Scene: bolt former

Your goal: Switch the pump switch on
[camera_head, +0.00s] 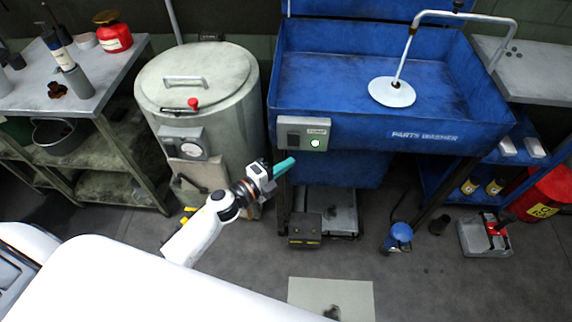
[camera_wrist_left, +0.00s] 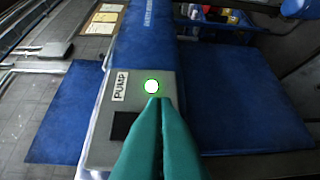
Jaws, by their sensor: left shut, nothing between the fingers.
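The pump switch box (camera_head: 303,134) is a grey panel on the front left of the blue parts washer (camera_head: 420,128). It carries a lit green-ringed white light (camera_head: 316,143), a dark switch area (camera_head: 293,138) and a PUMP label. In the left wrist view the panel (camera_wrist_left: 103,151) shows the light (camera_wrist_left: 152,86), the label and a black square (camera_wrist_left: 124,126), partly covered by my fingers. My left gripper (camera_head: 285,166), with teal fingers, is just below the panel in the head view. Its fingers (camera_wrist_left: 158,103) are shut and empty, tips just below the light in the wrist view. Contact cannot be told. My right gripper is not in view.
A grey drum (camera_head: 225,85) with a gauge stands left of the washer. A workbench (camera_head: 85,88) with bottles is at the far left. A pedal box (camera_head: 304,230) lies on the floor below the panel. A red canister (camera_head: 545,195) stands at the right.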

